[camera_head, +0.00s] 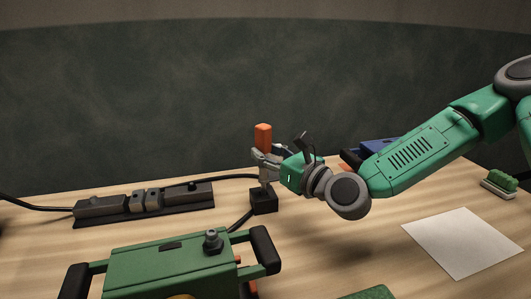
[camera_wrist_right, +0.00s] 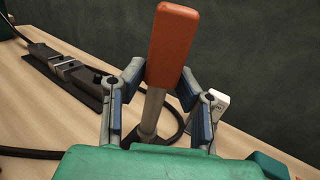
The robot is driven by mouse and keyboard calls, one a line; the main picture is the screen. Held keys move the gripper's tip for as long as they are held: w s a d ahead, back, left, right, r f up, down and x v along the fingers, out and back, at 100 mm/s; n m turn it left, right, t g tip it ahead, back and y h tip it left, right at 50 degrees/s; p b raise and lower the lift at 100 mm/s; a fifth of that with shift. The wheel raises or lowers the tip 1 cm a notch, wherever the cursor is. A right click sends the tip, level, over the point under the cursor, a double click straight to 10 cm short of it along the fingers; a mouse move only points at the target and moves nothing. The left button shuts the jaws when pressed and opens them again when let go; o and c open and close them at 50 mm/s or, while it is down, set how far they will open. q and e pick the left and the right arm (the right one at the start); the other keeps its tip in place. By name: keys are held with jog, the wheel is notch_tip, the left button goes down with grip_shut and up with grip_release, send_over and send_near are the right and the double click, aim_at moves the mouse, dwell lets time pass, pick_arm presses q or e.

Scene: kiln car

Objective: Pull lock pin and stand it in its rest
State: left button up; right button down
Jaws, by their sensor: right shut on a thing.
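The lock pin has an orange handle (camera_head: 263,138) and a grey shaft. My right gripper (camera_head: 266,160) is shut on it, with the handle standing up above the fingers. In the right wrist view, the orange handle (camera_wrist_right: 173,45) is between the finger pads (camera_wrist_right: 160,84), and the shaft (camera_wrist_right: 151,112) runs down below. A small black block (camera_head: 264,201), which looks like the rest, is directly under the pin. The shaft's lower end meets the block in the picture; I cannot tell how deep it sits. The pin looks nearly upright. My left gripper is not in view.
A black rail with grey blocks (camera_head: 144,201) lies left of the black block, with a dark cable behind. A green box with black handles (camera_head: 170,268) stands in front. White paper (camera_head: 465,243) and a green brush (camera_head: 499,182) lie right. A blue object (camera_head: 372,150) is behind my arm.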

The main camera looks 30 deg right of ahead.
aim_at(266, 180)
jog(key=shift+f+b, duration=1.7)
jog(key=shift+f, duration=0.1)
jog(key=shift+r, duration=0.1)
jog(key=c, duration=0.9)
grip_release()
jog(key=shift+s, duration=0.1)
jog(key=shift+p+v, duration=0.3)
jog(key=shift+v, duration=1.7)
jog(key=shift+s+d, duration=0.1)
jog(key=shift+s, duration=0.05)
notch_tip(266, 180, up, 10)
jog(key=shift+f, duration=0.15)
